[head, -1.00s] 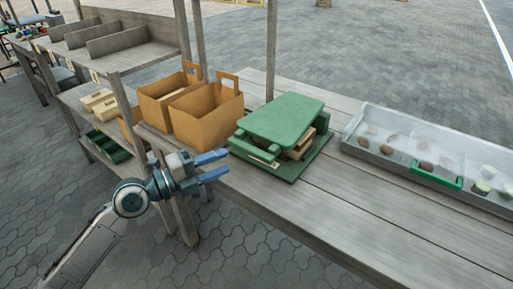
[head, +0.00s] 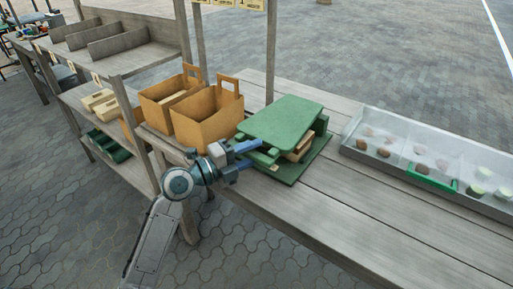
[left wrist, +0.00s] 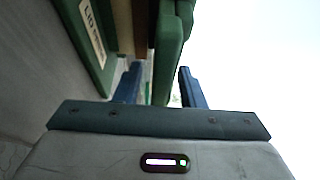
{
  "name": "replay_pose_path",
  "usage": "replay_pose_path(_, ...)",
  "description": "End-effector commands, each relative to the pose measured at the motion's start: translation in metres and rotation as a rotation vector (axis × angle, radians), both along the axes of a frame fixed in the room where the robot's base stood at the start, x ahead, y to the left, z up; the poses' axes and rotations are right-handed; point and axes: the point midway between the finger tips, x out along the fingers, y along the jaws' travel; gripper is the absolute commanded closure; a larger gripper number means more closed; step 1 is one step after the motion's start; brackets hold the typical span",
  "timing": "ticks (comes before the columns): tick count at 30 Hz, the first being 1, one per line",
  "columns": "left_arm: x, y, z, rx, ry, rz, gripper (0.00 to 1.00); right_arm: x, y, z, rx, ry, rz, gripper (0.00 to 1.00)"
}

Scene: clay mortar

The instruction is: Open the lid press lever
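The green lid press stands on the wooden table. Its green top plate (head: 283,122) sits over wooden blocks (head: 303,150) and a flat green base (head: 290,174). My left gripper (head: 252,155) is at the press's left side, open, with its two blue fingers apart. In the left wrist view, a green bar (left wrist: 168,50) of the press reaches down between the fingers (left wrist: 160,88); I cannot tell whether they touch it. A partly readable label (left wrist: 92,32) is on the green base beside it. The fingers hide part of the lever side in the head view. My right gripper is not in view.
Two brown cardboard carriers (head: 208,115) stand close to the left of the press. A clear-lidded tray (head: 352,152) with a green handle lies to the right. Bare table planks (head: 350,215) lie in front and to the right.

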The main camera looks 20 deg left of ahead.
Motion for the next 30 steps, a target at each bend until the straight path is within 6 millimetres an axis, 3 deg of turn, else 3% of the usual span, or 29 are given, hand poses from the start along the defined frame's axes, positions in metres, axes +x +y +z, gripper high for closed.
replay_pose_path(15, 0.0110, -0.0106, 0.0000, 0.001, 0.000, -0.001, 0.64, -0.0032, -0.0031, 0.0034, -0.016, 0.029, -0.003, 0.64)
replay_pose_path(21, 0.0110, -0.0105, 0.0000, 0.001, 0.000, -0.001, 1.00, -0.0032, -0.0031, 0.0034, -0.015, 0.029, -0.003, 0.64)
replay_pose_path(30, 0.0120, -0.0104, 0.0016, 0.002, 0.004, -0.001, 1.00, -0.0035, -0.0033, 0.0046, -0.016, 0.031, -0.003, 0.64)
